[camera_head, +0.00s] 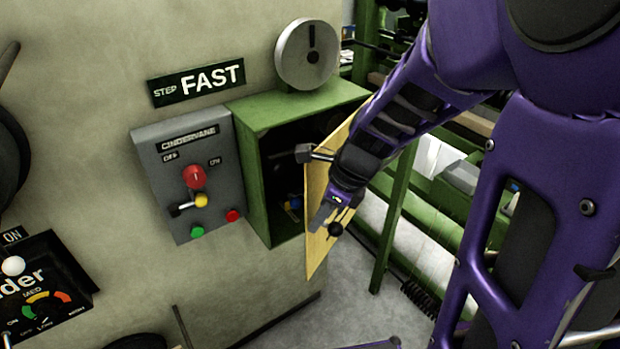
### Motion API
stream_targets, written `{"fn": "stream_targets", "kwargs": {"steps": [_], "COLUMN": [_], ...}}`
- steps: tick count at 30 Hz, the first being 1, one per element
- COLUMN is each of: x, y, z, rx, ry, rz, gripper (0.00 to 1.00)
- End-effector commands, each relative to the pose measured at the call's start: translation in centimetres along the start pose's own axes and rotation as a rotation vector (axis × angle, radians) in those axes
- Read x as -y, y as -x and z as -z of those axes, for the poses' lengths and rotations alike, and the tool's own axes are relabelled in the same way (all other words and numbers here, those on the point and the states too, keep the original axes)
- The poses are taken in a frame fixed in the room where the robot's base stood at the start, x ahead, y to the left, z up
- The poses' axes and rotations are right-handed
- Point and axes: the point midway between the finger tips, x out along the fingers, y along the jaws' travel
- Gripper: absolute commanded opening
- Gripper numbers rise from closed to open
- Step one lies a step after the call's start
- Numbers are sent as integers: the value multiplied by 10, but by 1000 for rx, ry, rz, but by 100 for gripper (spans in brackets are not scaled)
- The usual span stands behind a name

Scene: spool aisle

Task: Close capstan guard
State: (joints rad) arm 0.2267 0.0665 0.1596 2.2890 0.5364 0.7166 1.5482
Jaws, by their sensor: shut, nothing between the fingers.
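The capstan guard (319,256) is a yellow hinged panel that stands open, swung out from the right side of a green box (258,172). The box's dark inside shows, with small parts that are hard to make out. A black knob (335,229) sits on the guard's outer face near its lower part. My gripper (318,222) is shut and empty, in front of the guard's outer face and close to the black knob. I cannot tell whether it touches the guard or knob. My purple forearm hides part of the guard's upper right.
A grey control panel (182,150) with a red knob, a yellow-tipped lever and green and red buttons sits left of the box. A grey disc (307,54) stands above the box. Green framing with pale rollers lies at right. Some grey floor (352,285) is clear below.

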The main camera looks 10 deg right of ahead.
Motion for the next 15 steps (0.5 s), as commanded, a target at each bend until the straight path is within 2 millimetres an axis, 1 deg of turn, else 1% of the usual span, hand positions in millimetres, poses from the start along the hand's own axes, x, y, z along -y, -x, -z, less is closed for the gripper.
{"fn": "stream_targets", "kwargs": {"steps": [8,15], "x": [6,15], "y": [-10,-21], "z": [-24,-52], "rx": [1,0], "ry": [-24,-20], "rz": [9,8], "gripper": [0,0]}}
